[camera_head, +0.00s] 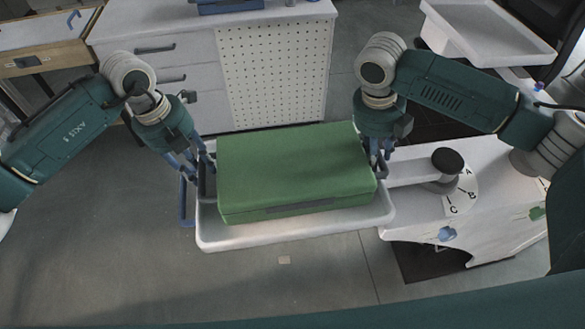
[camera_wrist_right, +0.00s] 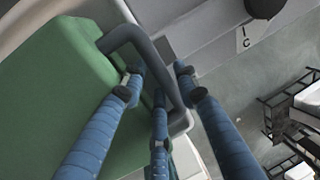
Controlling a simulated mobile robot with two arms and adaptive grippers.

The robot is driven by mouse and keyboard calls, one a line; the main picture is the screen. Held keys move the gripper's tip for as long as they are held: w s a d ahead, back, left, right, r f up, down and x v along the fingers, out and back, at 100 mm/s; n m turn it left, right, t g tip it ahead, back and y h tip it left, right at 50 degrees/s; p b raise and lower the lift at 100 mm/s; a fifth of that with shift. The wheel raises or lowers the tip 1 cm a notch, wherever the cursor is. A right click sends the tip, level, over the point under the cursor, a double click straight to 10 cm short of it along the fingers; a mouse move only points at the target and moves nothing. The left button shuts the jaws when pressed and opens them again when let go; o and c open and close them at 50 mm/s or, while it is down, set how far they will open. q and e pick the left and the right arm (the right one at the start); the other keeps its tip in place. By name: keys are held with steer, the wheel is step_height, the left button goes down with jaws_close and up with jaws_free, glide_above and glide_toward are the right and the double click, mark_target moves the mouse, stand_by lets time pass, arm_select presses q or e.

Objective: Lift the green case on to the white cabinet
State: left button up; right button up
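The green case (camera_head: 295,170) lies flat with its lid shut in a shallow white tray (camera_head: 300,228). Its dark right handle (camera_wrist_right: 150,55) shows in the right wrist view. My right gripper (camera_head: 381,160) is at the case's right end; in the right wrist view its blue fingers (camera_wrist_right: 158,80) stand apart on both sides of the handle bar, with gaps visible. My left gripper (camera_head: 198,163) is at the left handle (camera_head: 206,178); its finger closure is too small to tell. The white cabinet (camera_head: 205,52), with drawers and a perforated front panel, stands behind the case.
A blue container (camera_head: 228,5) sits on the cabinet's back edge. A white unit with a dark knob (camera_head: 448,160) and letter dial stands close at right. An empty white tray (camera_head: 487,35) is at upper right. Floor in front is clear.

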arm_select(q)
steer(key=shift+f, duration=0.45)
arm_select(e)
steer(key=shift+d+f, duration=0.1)
steer(key=shift+f, duration=0.4)
arm_select(q)
jaws_close()
arm_select(e)
jaws_close()
